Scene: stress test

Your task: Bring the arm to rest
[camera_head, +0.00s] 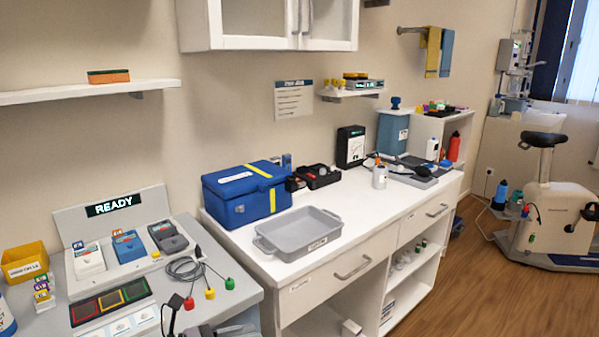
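No arm of mine can be made out clearly in the head view, and neither gripper is recognisable. A dark grey shape cut off by the bottom edge, in front of the left bench, is too cropped to identify. The grey stress-test bench (243,293) at the left carries a panel with a lit READY sign (113,205). Several small devices stand in its slots, among them a white one (88,261) and a dark one (168,237). A coiled dark cable with red, yellow and green ends (186,268) lies on the bench.
A white counter (358,190) holds a grey tray (297,232), a blue box (246,195) and a black organiser (318,176). A yellow bin (25,263) stands far left. A wall shelf (80,92) overhangs the bench. An exercise bike (545,200) stands right; wooden floor (500,290) is open before it.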

